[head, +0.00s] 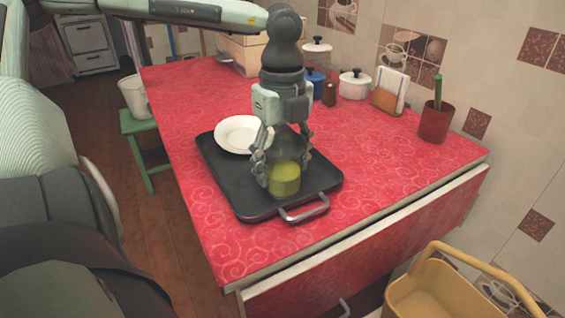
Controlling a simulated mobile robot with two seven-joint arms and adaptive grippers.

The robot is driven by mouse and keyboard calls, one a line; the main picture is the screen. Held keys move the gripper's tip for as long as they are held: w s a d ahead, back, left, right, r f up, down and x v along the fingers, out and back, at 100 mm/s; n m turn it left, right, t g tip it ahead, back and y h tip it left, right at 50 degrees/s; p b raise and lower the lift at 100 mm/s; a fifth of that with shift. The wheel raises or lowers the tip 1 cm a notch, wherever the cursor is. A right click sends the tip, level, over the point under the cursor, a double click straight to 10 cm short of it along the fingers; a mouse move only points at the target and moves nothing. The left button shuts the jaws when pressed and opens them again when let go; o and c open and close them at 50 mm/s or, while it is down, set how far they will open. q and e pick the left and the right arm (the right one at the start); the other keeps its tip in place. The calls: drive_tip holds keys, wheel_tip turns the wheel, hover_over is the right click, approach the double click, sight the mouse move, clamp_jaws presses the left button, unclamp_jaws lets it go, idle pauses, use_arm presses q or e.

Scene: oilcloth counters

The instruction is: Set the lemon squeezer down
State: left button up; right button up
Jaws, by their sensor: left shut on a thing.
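The lemon squeezer (284,181) is a glassy piece with a yellow-green lower part. My left gripper (283,160) comes down over it from above and is shut on it, with fingers on both sides. Its upper part is partly hidden by the fingers. It is upright over the front part of a black tray (228,186); I cannot tell whether its base touches the tray. My right gripper is not in view.
A white plate (232,135) lies on the tray, behind and left of the squeezer. The tray has a metal handle (304,209). A white pot (355,84), napkin holder (388,98) and red cup (435,123) stand by the wall. The red counter (375,180) is clear right of the tray.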

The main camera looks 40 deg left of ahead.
sight(282, 130)
use_arm(q)
drive_tip(key=o, duration=1.4)
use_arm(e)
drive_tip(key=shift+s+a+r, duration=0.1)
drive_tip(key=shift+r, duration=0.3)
use_arm(q)
drive_tip(key=shift+r, duration=0.4)
wheel_tip(282, 130, up, 11)
drive_tip(key=shift+r, duration=0.15)
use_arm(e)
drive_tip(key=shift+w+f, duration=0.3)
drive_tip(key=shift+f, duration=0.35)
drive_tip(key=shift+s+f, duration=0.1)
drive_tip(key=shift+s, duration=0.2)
